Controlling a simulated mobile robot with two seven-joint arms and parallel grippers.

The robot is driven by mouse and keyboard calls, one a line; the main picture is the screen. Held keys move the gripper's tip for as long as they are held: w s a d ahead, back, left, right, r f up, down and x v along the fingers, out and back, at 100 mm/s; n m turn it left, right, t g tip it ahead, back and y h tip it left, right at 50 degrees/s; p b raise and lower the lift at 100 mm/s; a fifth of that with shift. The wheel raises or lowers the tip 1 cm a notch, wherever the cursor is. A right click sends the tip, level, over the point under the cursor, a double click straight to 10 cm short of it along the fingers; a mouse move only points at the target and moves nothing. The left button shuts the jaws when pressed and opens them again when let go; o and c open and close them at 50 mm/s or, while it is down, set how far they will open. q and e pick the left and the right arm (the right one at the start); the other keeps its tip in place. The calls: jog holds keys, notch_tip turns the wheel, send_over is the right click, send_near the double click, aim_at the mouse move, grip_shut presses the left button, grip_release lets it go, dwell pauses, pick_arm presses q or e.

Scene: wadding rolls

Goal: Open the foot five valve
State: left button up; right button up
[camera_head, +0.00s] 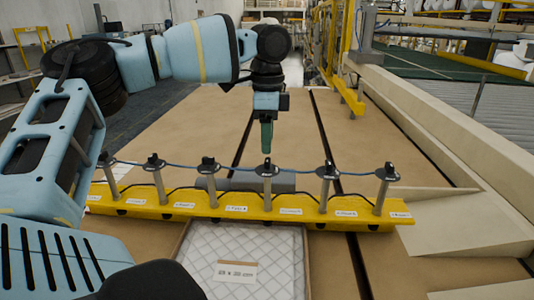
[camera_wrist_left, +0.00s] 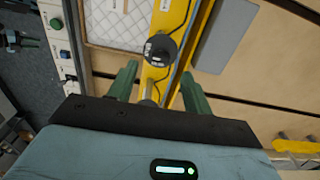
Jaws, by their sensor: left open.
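A yellow bar (camera_head: 232,204) crosses the front of the board floor and carries several upright grey posts with black valve tops, joined by a blue line. The white labels on the bar are too small to read surely, so I cannot tell which is the foot five valve. My left gripper (camera_head: 267,136), with green fingers, points down above the valve (camera_head: 267,168) fourth from the left, apart from it. In the left wrist view the gripper (camera_wrist_left: 160,84) is open and empty, and a round black valve top (camera_wrist_left: 160,50) shows just beyond the gap between its fingers. My right gripper is out of view.
A white quilted panel (camera_head: 243,262) with a label lies in front of the bar. Neighbouring posts stand on both sides of the gripper. A beige raised edge (camera_head: 440,140) and yellow frame (camera_head: 345,60) lie to the right.

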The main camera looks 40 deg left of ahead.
aim_at(267, 160)
pick_arm(q)
jog(key=shift+a+f, duration=0.1)
jog(key=shift+f, duration=2.4)
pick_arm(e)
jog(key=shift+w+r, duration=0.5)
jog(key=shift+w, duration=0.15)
pick_arm(q)
jog(key=c, duration=1)
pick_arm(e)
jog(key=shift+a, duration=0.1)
